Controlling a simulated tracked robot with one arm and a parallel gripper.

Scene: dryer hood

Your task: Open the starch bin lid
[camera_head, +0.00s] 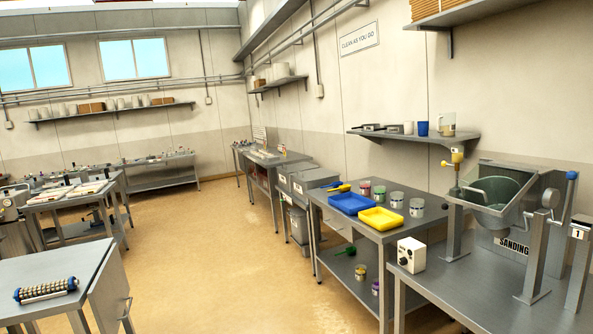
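My gripper is not in view. Two grey box-like containers with flat tops (312,179) stand along the right wall, just beyond the table with the coloured trays. Their tops look closed. One may be the starch bin, but no label is readable at this distance. A smaller grey container (299,224) shows low down beneath them, partly hidden by table legs.
A steel table (352,221) holds a blue tray (351,203), a yellow tray (381,218) and several jars. A machine marked SANDING (513,243) stands at right. A table (60,282) with a roller is at front left. The tan floor (225,245) between is clear.

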